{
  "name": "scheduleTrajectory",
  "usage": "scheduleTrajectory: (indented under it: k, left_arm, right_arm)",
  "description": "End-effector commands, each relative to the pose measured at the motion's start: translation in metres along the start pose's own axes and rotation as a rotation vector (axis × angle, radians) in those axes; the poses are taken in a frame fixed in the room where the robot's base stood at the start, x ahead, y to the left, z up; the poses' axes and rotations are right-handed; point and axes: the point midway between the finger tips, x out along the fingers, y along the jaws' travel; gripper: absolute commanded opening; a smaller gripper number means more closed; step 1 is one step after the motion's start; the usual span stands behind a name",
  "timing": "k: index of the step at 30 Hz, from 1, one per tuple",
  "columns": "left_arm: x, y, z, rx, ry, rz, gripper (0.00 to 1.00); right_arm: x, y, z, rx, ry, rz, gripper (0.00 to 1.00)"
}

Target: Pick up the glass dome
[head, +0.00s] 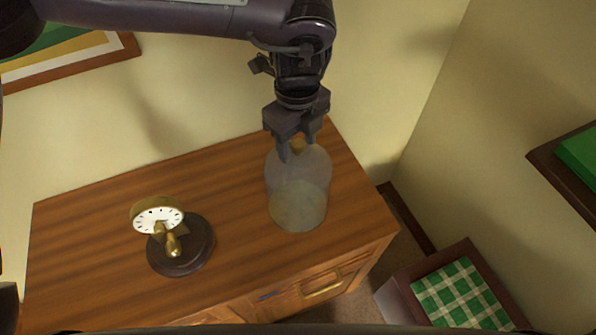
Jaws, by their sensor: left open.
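The glass dome (299,200) is a clear, slightly milky cylinder with a small gold knob (298,146) on top. It stands on the right part of the wooden cabinet top (110,195). My left gripper (298,148) comes down from above at the dome's top. Its two fingers are apart, one on each side of the knob. Whether they touch the knob cannot be told. My right gripper is not in view.
A gold clock (158,217) on a dark round base (190,255) stands on the cabinet left of the dome. A green checked cushioned seat (460,296) is at the lower right.

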Motion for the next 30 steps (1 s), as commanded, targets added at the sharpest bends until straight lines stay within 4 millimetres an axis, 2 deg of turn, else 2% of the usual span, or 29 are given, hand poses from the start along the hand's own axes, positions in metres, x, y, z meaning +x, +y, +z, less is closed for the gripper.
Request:
scheduleTrajectory:
  k: [6,17,30]
  left_arm:
    - [0.0011,-0.0001,-0.0001,0.000,0.000,-0.001,0.48]
    - [0.0010,0.0000,0.0000,0.000,0.000,0.000,0.01]
    - [-0.0004,-0.0003,0.0001,0.000,0.000,-0.001,0.00]
  right_arm:
    - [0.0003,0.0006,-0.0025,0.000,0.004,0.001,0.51]
    - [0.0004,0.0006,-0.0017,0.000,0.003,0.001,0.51]
    - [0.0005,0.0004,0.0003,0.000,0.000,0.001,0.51]
